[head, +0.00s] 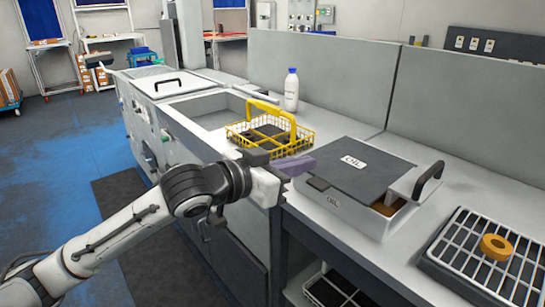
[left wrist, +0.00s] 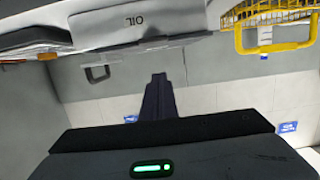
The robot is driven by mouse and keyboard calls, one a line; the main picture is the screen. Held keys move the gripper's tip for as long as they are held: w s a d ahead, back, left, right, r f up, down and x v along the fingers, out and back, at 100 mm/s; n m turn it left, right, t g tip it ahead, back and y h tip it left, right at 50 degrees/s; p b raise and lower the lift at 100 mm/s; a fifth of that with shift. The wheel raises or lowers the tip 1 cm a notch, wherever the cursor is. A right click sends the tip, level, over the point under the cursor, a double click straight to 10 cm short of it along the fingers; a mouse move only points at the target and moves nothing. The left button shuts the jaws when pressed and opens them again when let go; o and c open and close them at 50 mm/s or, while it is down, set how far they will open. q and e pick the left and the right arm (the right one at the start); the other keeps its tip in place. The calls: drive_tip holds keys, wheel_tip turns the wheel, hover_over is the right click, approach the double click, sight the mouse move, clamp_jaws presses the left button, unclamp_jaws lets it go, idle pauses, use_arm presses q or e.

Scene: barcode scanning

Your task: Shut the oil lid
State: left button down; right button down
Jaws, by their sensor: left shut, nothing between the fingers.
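The oil box (head: 340,208) is a light grey metal box labelled OIL, on the counter right of centre in the head view. Its dark grey lid (head: 350,178), with a white OIL label, covers most of the top. A gap at the right end shows brown oil (head: 385,209), beside a black handle (head: 428,180). My left gripper (head: 298,165) is shut and empty, at the left edge of the lid; I cannot tell if it touches. In the left wrist view, the shut fingers (left wrist: 158,95) point toward the box (left wrist: 130,22). My right gripper is out of view.
A yellow wire basket (head: 268,130) stands just behind my left gripper, and a white bottle (head: 291,90) behind that. A rack with an orange ring (head: 496,246) lies at the right. A tall grey panel (head: 320,75) backs the counter.

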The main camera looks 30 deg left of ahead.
use_arm(q)
drive_tip(key=v, duration=0.7)
drive_tip(key=shift+s+b, duration=0.35)
drive_tip(key=shift+b, duration=0.05)
drive_tip(key=shift+a+r, duration=0.1)
drive_tip(key=shift+r, duration=0.05)
